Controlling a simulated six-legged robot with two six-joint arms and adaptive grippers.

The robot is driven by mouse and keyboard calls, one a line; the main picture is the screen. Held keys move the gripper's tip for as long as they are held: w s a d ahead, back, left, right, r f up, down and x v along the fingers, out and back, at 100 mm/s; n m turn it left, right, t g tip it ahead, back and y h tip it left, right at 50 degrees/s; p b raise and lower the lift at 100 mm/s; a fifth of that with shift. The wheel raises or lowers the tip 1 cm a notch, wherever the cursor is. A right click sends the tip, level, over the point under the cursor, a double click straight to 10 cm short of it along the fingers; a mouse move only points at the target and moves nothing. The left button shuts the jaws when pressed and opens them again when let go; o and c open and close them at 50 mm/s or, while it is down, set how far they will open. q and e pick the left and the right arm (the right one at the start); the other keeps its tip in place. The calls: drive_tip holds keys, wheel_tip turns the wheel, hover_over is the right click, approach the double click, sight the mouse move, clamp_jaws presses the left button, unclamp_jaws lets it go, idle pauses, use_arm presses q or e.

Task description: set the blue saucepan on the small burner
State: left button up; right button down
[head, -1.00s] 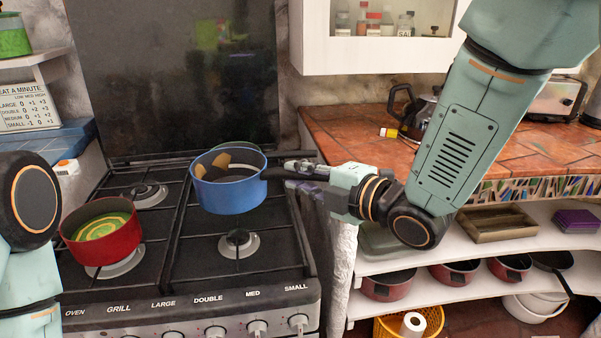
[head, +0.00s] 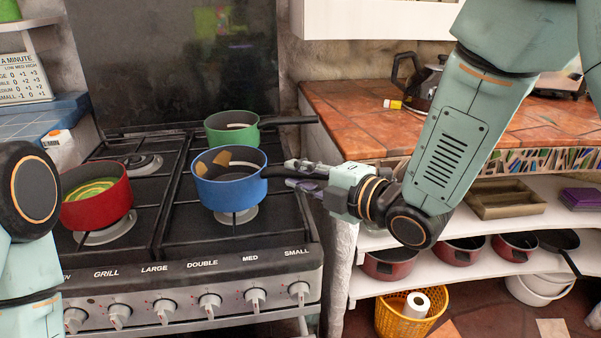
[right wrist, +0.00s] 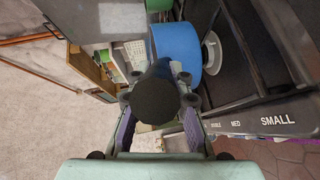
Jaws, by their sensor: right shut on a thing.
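The blue saucepan (head: 232,192) is upright over the front right burner (head: 237,216) of the stove. The burner's near edge shows just below the pan; I cannot tell whether the pan's base touches the grate. Brown pieces lie inside the pan. My right gripper (head: 292,178) is shut on its dark handle (head: 280,171), from the right. In the right wrist view the handle (right wrist: 156,95) points at the camera between the fingers, with the pan's blue wall (right wrist: 178,47) beyond and a burner (right wrist: 211,53) beside it. My left gripper is out of view.
A green saucepan (head: 231,131) stands close behind on the back right, its handle pointing right. A red pan (head: 96,199) sits on the front left burner. The back left burner (head: 143,162) is bare. A counter (head: 360,120) and shelf of pans lie right.

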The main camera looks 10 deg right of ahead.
drive_tip(key=shift+f+b, duration=0.3)
idle(0.6)
drive_tip(key=c, duration=1.2)
unclamp_jaws()
drive_tip(key=shift+o, duration=0.3)
drive_tip(key=shift+f, duration=0.25)
drive_tip(key=v, duration=0.7)
drive_tip(key=shift+s+d+r, duration=0.15)
drive_tip(key=shift+s+d, duration=0.05)
